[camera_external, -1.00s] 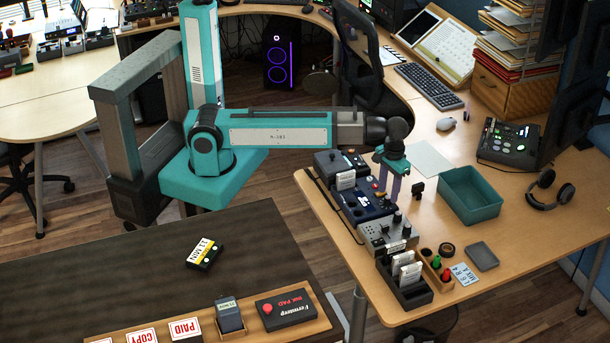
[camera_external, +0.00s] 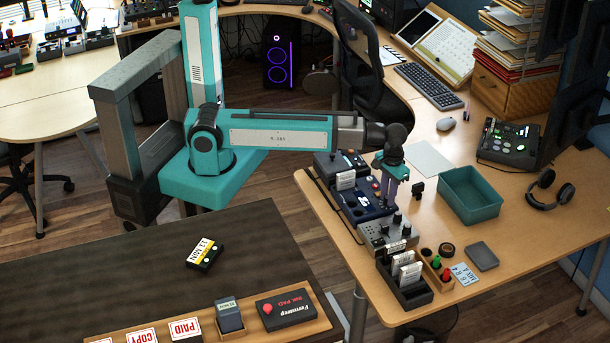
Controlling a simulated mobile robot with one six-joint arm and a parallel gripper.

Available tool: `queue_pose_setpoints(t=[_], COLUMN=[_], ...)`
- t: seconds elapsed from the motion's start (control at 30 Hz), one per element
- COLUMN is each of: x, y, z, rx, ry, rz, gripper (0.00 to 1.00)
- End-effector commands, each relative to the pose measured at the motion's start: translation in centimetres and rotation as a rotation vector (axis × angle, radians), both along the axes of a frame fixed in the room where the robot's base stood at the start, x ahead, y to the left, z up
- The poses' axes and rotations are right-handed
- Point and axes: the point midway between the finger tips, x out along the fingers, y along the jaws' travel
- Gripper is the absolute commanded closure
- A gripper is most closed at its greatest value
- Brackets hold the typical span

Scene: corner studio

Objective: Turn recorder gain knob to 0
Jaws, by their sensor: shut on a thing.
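A dark blue device (camera_external: 357,208) with round dark dials, which I take for the recorder, stands in the row of devices along the left edge of the wooden desk. My gripper (camera_external: 388,199) points down at its right end, its purple fingers close together and low over the panel. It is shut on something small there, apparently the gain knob. The fingers hide the knob, so its pointer and setting cannot be read. A grey device (camera_external: 376,234) with black knobs stands just in front of the fingers, apart from them.
Another dark device (camera_external: 326,166) stands behind the blue one. A black holder with white cards (camera_external: 407,292) stands at the desk's front corner. A teal bin (camera_external: 471,195) and headphones (camera_external: 550,190) lie to the right. A pale sheet (camera_external: 428,159) lies on open desk behind.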

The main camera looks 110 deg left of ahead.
Motion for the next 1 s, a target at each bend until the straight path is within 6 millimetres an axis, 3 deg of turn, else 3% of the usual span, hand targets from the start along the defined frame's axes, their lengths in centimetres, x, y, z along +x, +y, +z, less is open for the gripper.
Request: queue_pose_setpoints(t=[0.67, 0.7, 0.77, 0.8, 1.0], x=[0.01, 0.01, 0.00, 0.00, -0.01], y=[0.07, 0.07, 0.06, 0.06, 0.04], z=[0.06, 0.06, 0.05, 0.05, 0.03], rx=[0.001, 0.001, 0.001, 0.001, 0.000], ry=[0.001, 0.001, 0.001, 0.001, 0.000], rz=[-0.109, -0.109, -0.109, -0.109, -0.108], gripper=[1.00, 0.74, 0.64, 0.60, 0.60])
